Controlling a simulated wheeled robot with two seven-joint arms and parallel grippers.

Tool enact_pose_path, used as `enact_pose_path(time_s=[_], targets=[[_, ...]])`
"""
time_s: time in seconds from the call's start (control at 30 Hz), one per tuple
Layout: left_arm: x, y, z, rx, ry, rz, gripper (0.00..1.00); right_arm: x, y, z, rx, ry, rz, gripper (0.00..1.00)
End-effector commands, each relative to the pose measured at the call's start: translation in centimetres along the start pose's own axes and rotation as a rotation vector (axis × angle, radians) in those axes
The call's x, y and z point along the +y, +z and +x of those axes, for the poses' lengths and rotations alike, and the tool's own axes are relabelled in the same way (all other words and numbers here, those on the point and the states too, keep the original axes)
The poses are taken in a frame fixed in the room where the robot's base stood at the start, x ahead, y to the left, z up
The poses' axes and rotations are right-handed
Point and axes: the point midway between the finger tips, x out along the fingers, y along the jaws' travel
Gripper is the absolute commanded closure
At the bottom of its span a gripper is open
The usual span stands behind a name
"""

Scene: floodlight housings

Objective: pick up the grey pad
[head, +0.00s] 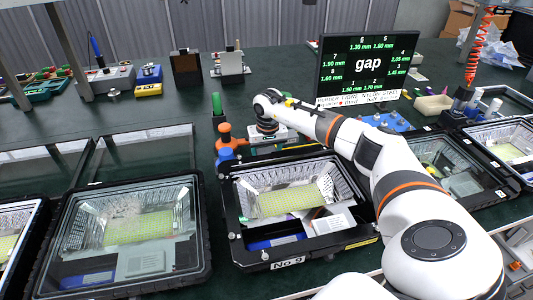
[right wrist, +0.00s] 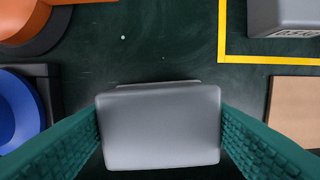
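The grey pad (right wrist: 160,128) is a smooth, rounded grey block, seen from close above in the right wrist view. The green ribbed fingers of my right gripper (right wrist: 160,112) stand at its left and right sides, with no clear gap on either side. I cannot tell whether the pad is lifted off what lies under it. In the head view my right gripper (head: 267,128) is low over the table behind the middle housing, and the pad is not clear there. My left gripper is not in view.
An open floodlight housing (head: 267,252) marked No 9 stands in front of my right gripper. Orange and blue round parts (head: 225,135) stand just left of it. Another housing (head: 70,258) is further left. A gap display (head: 370,62) stands behind on the right.

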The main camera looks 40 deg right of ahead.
Motion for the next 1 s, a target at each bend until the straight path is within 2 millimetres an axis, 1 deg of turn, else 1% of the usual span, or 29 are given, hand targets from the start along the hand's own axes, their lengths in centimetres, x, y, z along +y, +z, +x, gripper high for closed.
enact_pose_path(time_s=[0.03, 0.1, 0.33, 0.43, 0.57, 0.7, 0.8, 0.9, 1.0], targets=[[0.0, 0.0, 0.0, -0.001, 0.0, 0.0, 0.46, 0.0, 0.0, 0.0, 0.0, 0.0, 0.0, 0.49], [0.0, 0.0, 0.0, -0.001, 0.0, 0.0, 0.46, 0.0, 0.0, 0.0, 0.0, 0.0, 0.0, 0.6], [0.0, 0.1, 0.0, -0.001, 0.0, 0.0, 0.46, 0.0, 0.0, -0.2, -0.001, 0.0, 0.0, 0.61], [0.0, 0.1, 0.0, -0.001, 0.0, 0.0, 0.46, 0.0, 0.2, -0.9, -0.002, 0.001, 0.0, 0.61], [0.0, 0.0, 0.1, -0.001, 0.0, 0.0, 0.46, 0.0, 0.5, -3.2, -0.005, 0.002, 0.0, 0.61], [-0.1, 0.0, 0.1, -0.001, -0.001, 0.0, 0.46, 0.0, 0.8, -6.1, -0.005, 0.002, 0.0, 0.61], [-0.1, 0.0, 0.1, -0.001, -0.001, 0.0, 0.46, 0.0, 1.0, -7.9, -0.004, 0.002, 0.001, 0.61], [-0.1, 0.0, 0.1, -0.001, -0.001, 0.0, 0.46, 0.0, 1.2, -9.1, -0.003, 0.001, 0.001, 0.61], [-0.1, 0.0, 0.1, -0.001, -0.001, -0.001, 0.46, 0.0, 1.2, -9.8, -0.001, 0.0, 0.0, 0.61]])
